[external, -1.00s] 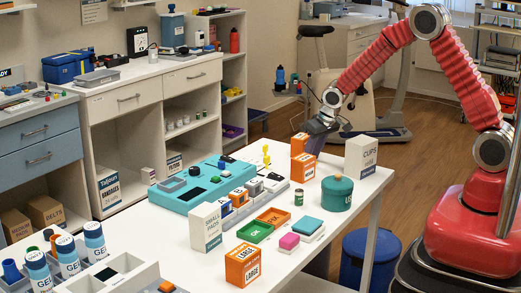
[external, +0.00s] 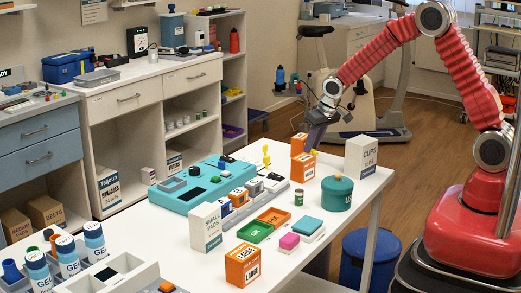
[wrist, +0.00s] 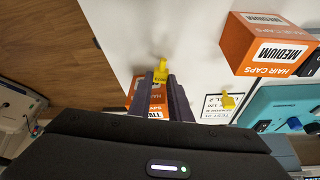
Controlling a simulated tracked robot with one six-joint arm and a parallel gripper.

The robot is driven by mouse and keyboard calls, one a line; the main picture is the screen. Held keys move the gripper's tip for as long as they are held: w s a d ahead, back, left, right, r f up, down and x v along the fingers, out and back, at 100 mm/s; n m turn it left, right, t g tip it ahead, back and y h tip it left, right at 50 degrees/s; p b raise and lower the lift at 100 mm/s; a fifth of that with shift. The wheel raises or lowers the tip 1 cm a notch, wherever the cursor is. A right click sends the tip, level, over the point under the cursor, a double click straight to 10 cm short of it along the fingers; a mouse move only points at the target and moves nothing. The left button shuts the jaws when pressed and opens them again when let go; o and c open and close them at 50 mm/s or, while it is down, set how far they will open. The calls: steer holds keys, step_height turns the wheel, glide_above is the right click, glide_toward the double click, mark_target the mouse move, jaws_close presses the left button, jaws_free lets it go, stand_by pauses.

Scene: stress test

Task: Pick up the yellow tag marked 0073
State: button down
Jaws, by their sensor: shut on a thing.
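My gripper (wrist: 160,82) is shut on a yellow tag (wrist: 160,70), which sits between its fingertips in the wrist view. The tag has small dark print that I cannot read for certain. In the external view my gripper (external: 315,140) points down just beside the orange boxes, with a bit of the yellow tag (external: 313,153) at its tip. A second yellow tag (wrist: 228,100) stands on a printed white card in the wrist view. It also shows near the teal device in the external view (external: 266,157).
Orange hair caps boxes (external: 298,144) (external: 303,167) stand close to my gripper. A white CUPS box (external: 360,157) and a round teal container (external: 337,193) are to the right. The teal device (external: 185,187) is left. The table edge is near my gripper, with floor beyond.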

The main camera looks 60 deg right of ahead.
step_height(320, 180, up, 7)
steer(key=shift+f, duration=0.1)
